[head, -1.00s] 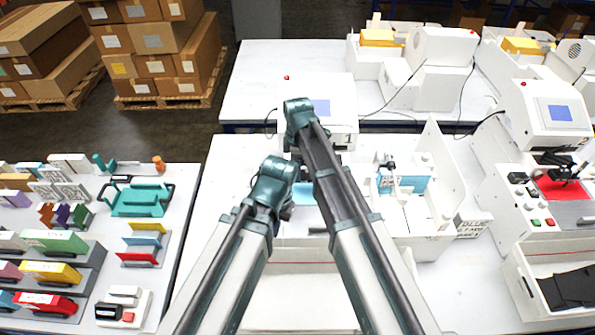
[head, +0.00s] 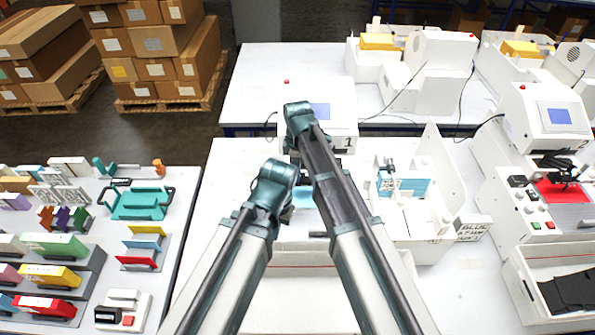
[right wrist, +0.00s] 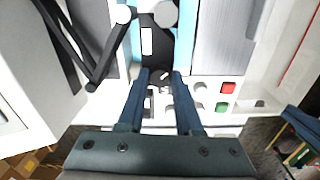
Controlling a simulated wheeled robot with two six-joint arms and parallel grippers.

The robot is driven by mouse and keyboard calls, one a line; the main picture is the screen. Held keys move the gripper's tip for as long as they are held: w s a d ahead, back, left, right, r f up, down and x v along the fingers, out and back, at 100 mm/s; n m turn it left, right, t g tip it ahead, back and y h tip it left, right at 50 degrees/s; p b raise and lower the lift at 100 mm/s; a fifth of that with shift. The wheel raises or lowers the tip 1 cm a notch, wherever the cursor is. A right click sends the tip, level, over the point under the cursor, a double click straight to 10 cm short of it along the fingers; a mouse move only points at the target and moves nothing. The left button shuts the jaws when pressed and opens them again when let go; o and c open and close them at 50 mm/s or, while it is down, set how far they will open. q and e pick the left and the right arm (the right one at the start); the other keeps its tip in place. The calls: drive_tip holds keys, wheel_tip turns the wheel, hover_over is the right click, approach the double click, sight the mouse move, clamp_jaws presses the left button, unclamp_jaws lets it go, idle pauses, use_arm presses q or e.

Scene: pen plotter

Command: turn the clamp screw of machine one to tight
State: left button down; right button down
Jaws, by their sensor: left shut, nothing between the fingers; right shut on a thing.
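Machine one (head: 344,120) is the white machine in the middle of the head view, with a blue screen and the label "1". My two arms cover much of it, and its clamp screw is hidden there. In the right wrist view the small dark clamp screw (right wrist: 161,77) sits between my right fingertips, under a dark clamp part (right wrist: 158,45). My right gripper (right wrist: 160,84) is shut on the screw; how tight it is cannot be read. My left gripper (head: 287,212) is shut and empty, above the front of machine one beside my right arm.
Red (right wrist: 228,88) and green (right wrist: 222,107) buttons lie just right of my right fingers. Machine two (head: 550,115) stands at the right. A white open-sided unit (head: 440,190) is right of my arms. A table with coloured parts (head: 185,190) is at the left.

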drive_tip(key=m, duration=0.9)
drive_tip(key=shift+m, duration=0.4)
drive_tip(key=m, duration=0.4)
drive_tip(key=shift+m, duration=2.5)
drive_tip(key=c, duration=0.6)
unclamp_jaws()
drive_tip(key=shift+r, duration=0.1)
